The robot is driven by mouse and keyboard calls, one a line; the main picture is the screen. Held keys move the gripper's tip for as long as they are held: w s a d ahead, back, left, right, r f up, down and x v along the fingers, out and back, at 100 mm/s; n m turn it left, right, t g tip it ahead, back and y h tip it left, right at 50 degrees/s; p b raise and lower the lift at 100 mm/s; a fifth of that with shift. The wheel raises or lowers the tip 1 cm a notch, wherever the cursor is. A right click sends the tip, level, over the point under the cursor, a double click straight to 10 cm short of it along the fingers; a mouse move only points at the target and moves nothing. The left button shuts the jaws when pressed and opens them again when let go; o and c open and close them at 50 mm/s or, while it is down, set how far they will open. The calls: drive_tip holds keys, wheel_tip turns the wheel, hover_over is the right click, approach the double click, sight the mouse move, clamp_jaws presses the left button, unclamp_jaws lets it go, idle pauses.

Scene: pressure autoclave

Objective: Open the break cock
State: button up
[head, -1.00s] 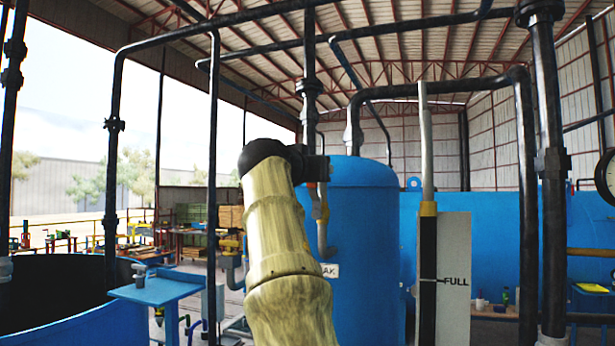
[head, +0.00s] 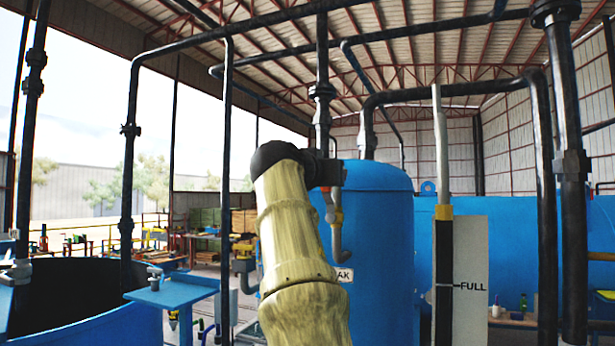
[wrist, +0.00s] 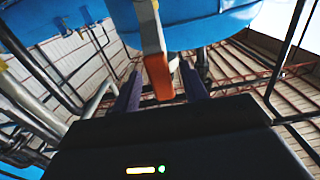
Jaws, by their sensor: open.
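The break cock shows in the wrist view as an orange lever handle (wrist: 157,76) on a pale stem, below the blue tank as pictured. My gripper (wrist: 159,91) is open, with one dark finger on each side of the orange handle; I cannot tell whether either finger touches it. In the head view my gripper (head: 328,172) is at the upper left front of the blue tank (head: 385,240). A yellow and grey valve pipe (head: 337,218) hangs just below it. A sign (head: 344,275) ending in "AK" is partly hidden by my arm.
Black vertical pipes (head: 570,200) rise at the right and left. A blue stand (head: 172,291) and an open round vat (head: 75,295) are at the lower left.

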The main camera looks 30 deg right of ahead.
drive_tip(key=b+v, duration=0.5)
drive_tip(key=v, duration=1.1)
drive_tip(key=shift+s+a, duration=0.2)
drive_tip(key=w+f+n+y, duration=0.55)
drive_tip(key=w+f, duration=0.75)
drive_tip(key=f, duration=0.3)
wheel_tip(320, 180, down, 20)
drive_tip(key=w+a+n+g+y, duration=0.2)
drive_tip(key=n+g+y, duration=0.1)
drive_tip(key=n+y, duration=0.1)
drive_tip(key=s+a+f+g+y, duration=0.1)
drive_tip(key=s+f, duration=0.2)
drive_tip(key=f, duration=0.3)
drive_tip(key=s+a+f+n+g+y, duration=0.1)
drive_tip(key=s+f, duration=0.1)
drive_tip(key=f, duration=0.5)
drive_tip(key=s+a+f+g+y, duration=0.1)
drive_tip(key=s+f, duration=0.2)
drive_tip(key=f, duration=0.3)
drive_tip(key=s+a+f+g+y, duration=0.1)
drive_tip(key=s+a+f+g, duration=0.1)
drive_tip(key=s+f, duration=1.3)
drive_tip(key=shift+s+g, duration=0.5)
drive_tip(key=shift+s, duration=0.3)
